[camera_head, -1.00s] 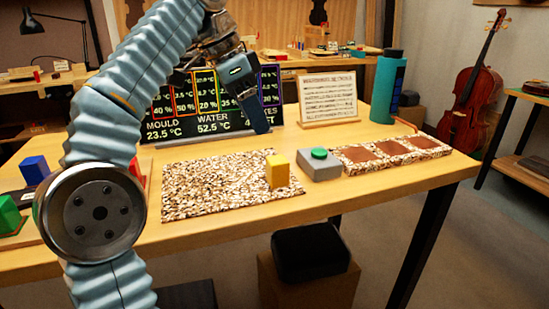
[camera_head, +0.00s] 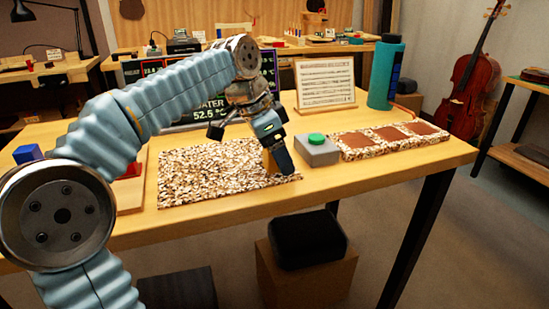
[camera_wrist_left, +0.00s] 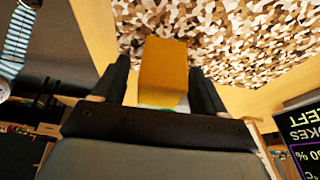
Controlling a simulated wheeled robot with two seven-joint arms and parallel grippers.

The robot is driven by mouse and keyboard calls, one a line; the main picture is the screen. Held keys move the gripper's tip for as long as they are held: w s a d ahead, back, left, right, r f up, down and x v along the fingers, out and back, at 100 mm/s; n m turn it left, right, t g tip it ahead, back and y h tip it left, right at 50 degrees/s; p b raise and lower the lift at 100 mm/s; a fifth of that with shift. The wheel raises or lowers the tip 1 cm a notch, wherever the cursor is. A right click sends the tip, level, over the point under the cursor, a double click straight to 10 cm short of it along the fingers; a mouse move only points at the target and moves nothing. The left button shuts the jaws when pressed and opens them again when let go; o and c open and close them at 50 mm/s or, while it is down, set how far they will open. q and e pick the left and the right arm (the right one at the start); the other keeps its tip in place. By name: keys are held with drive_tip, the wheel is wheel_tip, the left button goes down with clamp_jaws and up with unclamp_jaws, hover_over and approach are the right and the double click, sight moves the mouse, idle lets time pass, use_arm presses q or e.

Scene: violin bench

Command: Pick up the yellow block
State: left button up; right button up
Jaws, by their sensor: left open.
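The yellow block (camera_head: 267,160) stands on the brown-and-white mottled mat (camera_head: 200,178), near the mat's right end. In the head view it is partly hidden behind a finger of my left gripper (camera_head: 255,152). In the left wrist view the block (camera_wrist_left: 164,72) sits between the two dark fingers of my left gripper (camera_wrist_left: 160,80), one on each side. The fingers are open, with narrow gaps beside the block. My right gripper is not in view.
A grey box with a green button (camera_head: 317,149) stands close right of the block. A mottled tray with brown pads (camera_head: 390,141), a teal bottle (camera_head: 386,72) and a white notice board (camera_head: 325,82) are beyond it. A dark display (camera_head: 207,105) stands behind the mat.

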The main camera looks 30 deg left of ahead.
use_arm(q)
drive_tip(key=c, duration=1)
drive_tip(key=shift+c, duration=0.2)
